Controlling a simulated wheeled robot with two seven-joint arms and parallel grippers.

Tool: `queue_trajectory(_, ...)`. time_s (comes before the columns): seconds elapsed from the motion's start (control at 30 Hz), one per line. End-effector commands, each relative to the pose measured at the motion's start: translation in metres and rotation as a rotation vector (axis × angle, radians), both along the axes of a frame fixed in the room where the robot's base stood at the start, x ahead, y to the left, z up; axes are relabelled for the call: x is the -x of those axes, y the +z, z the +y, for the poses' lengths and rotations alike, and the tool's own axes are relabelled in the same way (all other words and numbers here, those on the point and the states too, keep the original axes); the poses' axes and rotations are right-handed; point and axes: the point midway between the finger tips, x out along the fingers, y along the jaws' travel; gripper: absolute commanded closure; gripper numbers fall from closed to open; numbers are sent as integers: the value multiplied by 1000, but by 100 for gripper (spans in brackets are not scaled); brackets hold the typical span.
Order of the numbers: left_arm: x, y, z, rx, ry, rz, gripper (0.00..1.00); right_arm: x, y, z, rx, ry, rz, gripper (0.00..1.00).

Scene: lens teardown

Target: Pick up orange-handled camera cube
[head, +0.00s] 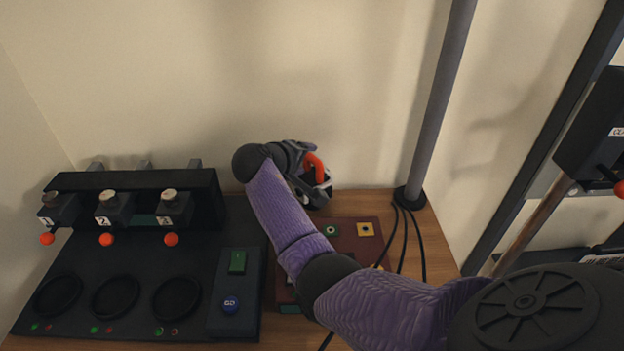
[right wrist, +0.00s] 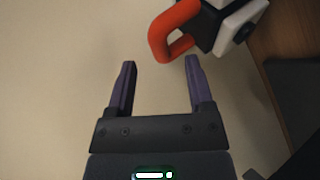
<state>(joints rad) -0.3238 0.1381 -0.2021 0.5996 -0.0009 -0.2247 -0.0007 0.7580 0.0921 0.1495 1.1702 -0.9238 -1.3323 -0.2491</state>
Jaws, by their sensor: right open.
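The camera cube is a dark and white block (right wrist: 232,24) with a looped orange handle (right wrist: 170,32), at the top of the right wrist view. In the head view its orange handle (head: 316,165) shows beside my right gripper (head: 303,160), above the back of the table; the arm and gripper hide part of the cube. In the right wrist view my right gripper (right wrist: 161,65) is open and empty. The handle lies just beyond its fingertips, nearer the right finger. I cannot tell whether they touch. My left gripper is not in view.
A black station (head: 210,215) with numbered units, orange knobs and round recesses stands at left. A dark red panel (head: 345,238) with coloured buttons lies beneath my right arm. A grey pole (head: 440,100) and black cables (head: 404,240) are to the right. The wall is close behind.

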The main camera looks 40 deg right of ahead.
Motion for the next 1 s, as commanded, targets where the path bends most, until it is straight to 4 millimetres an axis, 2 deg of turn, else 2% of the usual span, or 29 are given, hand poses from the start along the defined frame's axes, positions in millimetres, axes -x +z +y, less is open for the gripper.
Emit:
queue_trajectory(0.03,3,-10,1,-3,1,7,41,-1,-12,-8,1,-3,4,33)
queue_trajectory(0.07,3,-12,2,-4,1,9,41,-3,-14,-12,1,-1,4,33)
queue_trajectory(0.17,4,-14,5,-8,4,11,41,-5,-15,-19,0,-1,2,33)
queue_trajectory(0.37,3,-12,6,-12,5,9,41,-6,-13,-19,0,1,1,35)
queue_trajectory(0.67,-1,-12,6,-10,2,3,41,-5,-13,-19,0,1,1,98)
queue_trajectory(1.0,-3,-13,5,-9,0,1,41,-5,-13,-19,0,0,0,100)
